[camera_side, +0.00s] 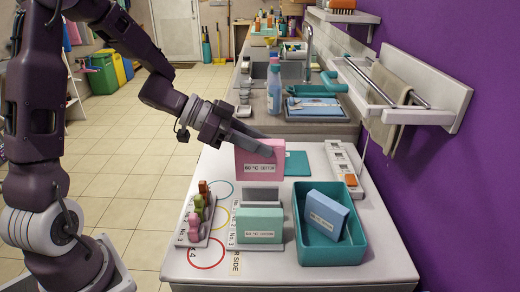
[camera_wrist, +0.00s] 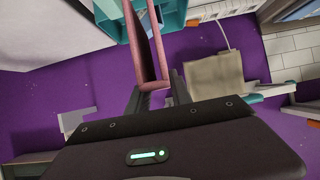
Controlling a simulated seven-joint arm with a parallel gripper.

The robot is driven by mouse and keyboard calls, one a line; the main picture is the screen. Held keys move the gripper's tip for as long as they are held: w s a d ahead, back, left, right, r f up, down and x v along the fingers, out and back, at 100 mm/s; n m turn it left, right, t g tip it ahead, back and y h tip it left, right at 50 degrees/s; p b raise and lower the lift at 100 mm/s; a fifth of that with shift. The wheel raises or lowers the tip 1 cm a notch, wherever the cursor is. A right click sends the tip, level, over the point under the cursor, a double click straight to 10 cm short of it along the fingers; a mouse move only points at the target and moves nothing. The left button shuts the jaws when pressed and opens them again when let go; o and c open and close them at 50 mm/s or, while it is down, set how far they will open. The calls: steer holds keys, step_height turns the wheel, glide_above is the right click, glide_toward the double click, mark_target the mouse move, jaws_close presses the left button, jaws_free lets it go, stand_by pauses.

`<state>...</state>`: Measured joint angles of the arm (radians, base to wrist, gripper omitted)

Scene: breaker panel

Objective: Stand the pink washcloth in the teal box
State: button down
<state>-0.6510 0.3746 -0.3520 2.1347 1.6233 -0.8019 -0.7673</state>
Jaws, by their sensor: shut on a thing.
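The pink washcloth (camera_side: 260,160), a flat upright block with a white label, is held in my gripper (camera_side: 268,146) in the side view. It is above the table, behind the rack. The wrist view shows the pink washcloth (camera_wrist: 148,48) edge-on between the two fingers of my gripper (camera_wrist: 155,90). The teal box (camera_side: 318,254) is open-topped and stands at the front right of the table, to the right of and nearer than the held washcloth. A blue washcloth (camera_side: 327,214) leans tilted inside it, leaving some room at the left.
Left of the box, a rack holds an upright mint washcloth (camera_side: 259,226) and a grey slab (camera_side: 261,196). A stand with several small coloured figures (camera_side: 197,218) is farther left. A teal flat piece (camera_side: 298,163) and a white strip (camera_side: 344,169) lie behind the box. A purple wall bounds the right.

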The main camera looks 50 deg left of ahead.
steer(key=w+d+f, duration=0.3)
steer(key=w, duration=0.5)
steer(key=w+d+f, duration=0.2)
steer(key=w+d, duration=0.1)
steer(key=w, duration=0.5)
steer(key=f, duration=1)
steer(key=shift+w+d+f, duration=0.1)
steer(key=shift+w+d, duration=0.2)
steer(key=shift+d, duration=0.05)
steer(key=shift+f, duration=0.15)
steer(key=c, duration=1.4)
jaws_free()
steer(key=shift+c, duration=0.2)
